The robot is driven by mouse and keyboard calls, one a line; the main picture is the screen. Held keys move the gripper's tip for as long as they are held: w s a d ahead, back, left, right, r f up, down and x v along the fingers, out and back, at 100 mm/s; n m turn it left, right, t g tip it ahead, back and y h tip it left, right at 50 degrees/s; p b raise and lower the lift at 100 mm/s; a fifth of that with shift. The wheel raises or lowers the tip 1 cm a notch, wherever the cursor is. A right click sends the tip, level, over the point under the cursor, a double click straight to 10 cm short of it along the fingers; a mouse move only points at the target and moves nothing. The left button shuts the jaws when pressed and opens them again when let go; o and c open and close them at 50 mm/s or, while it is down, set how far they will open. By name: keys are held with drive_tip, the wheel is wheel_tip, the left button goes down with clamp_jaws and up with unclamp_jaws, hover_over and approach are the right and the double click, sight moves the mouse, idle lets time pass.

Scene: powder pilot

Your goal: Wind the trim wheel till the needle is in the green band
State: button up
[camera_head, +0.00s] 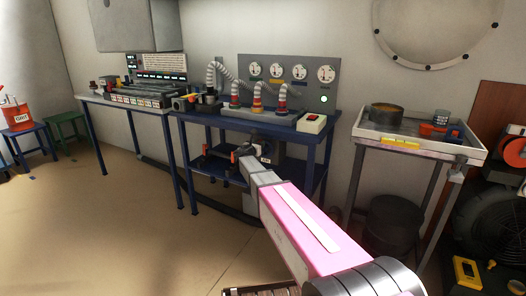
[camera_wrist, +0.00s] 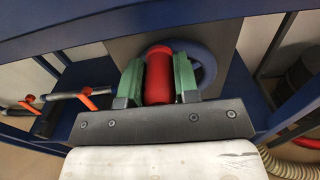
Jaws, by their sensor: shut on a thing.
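The trim wheel (camera_wrist: 208,66) is a blue ring on a grey plate in the wrist view. Its red handle (camera_wrist: 158,76) stands between the green fingers of my gripper (camera_wrist: 157,88), which is shut on it. In the head view my gripper (camera_head: 243,153) is at the front of the blue bench, below its top, and mostly hides the wheel. Several round white dials, one of them here (camera_head: 255,69), sit on the grey panel (camera_head: 290,88) above the bench. Their needles and any green band are too small to read.
The blue bench (camera_head: 330,128) has legs and a lower shelf around my arm. Orange-and-grey handles (camera_wrist: 85,95) lie left of the wheel in the wrist view. Ribbed hoses stand on the bench. A tray stand (camera_head: 372,135) is to the right.

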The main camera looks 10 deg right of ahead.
drive_tip(key=shift+w+a+f, duration=0.6)
drive_tip(key=shift+a+f, duration=0.25)
drive_tip(key=shift+a, duration=0.05)
drive_tip(key=shift+w+a+f, duration=0.15)
drive_tip(key=shift+a+f, duration=0.05)
drive_tip(key=shift+f, duration=0.4)
drive_tip(key=shift+w+a+f, duration=0.1)
drive_tip(key=shift+a+f, duration=0.05)
drive_tip(key=shift+f, duration=0.45)
drive_tip(key=shift+s+d+f, duration=0.1)
drive_tip(key=shift+d+f, duration=0.05)
drive_tip(key=shift+f, duration=0.5)
drive_tip(key=shift+s+d+f, duration=0.1)
drive_tip(key=shift+f, duration=0.5)
drive_tip(key=shift+d, duration=0.1)
